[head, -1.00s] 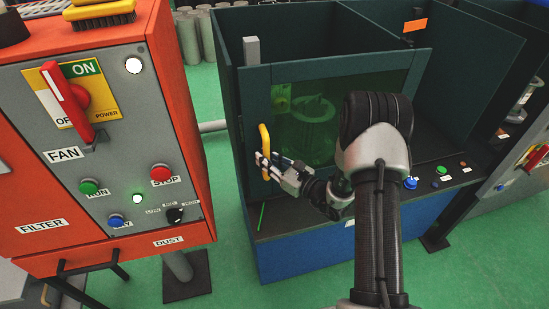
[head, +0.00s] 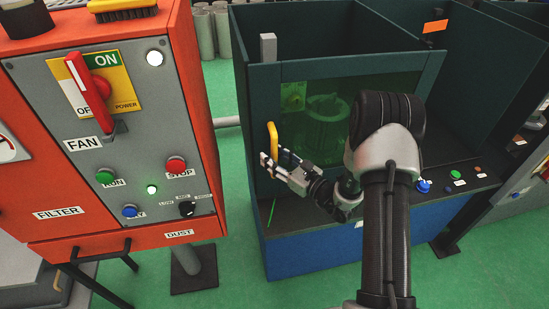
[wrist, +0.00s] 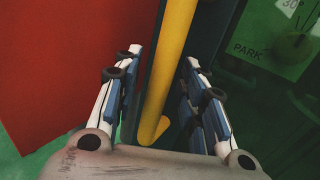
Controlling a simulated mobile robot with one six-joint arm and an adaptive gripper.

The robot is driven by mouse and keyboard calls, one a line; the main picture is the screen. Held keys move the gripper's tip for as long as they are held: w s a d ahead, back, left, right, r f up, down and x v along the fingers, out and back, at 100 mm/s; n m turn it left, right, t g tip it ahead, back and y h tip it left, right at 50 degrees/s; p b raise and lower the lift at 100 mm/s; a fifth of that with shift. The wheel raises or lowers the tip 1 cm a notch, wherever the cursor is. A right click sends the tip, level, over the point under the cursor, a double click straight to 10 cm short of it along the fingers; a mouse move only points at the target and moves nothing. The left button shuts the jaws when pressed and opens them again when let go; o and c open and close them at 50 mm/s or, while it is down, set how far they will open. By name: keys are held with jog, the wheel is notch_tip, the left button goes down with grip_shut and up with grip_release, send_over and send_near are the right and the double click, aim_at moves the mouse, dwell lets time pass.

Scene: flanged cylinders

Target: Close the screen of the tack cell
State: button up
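The tack cell (head: 258,110) is a dark teal box on a blue base. Its screen (head: 380,92) is a green see-through panel in a dark frame across the front. A yellow upright handle (head: 273,138) is at the screen's left side; it also shows in the wrist view (wrist: 172,60). My gripper (head: 268,160) is at the handle's lower part. In the wrist view my gripper (wrist: 160,88) has its fingers apart, one on each side of the handle, with gaps visible. My arm hides the screen's lower right part.
An orange filter cabinet (head: 180,75) with a fan switch and buttons stands close on the left. A panel with a blue button (head: 423,186) is right of my arm. Grey cylinders (head: 206,35) stand behind. Green floor shows between cabinet and cell.

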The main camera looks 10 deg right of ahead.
jog(key=v, duration=1.2)
jog(key=s+a+r+n+g+y, duration=0.5)
jog(key=a+r+n+g, duration=0.25)
jog(key=a+r, duration=0.2)
jog(key=s+a+r+n+g+h, duration=0.2)
jog(key=s+a+r+n+g, duration=0.1)
jog(key=s+a+n+g, duration=0.5)
jog(key=s+d+r+n+h, duration=0.25)
jog(key=s+n+h, duration=0.55)
jog(key=s, duration=0.4)
jog(key=s+d+r+n+t+h, duration=0.1)
jog(key=d+r+n+t+h, duration=0.2)
jog(key=d+n+t+h, duration=0.2)
jog(key=d, duration=0.3)
jog(key=shift+d+r+n, duration=0.25)
jog(key=shift+d+n, duration=0.1)
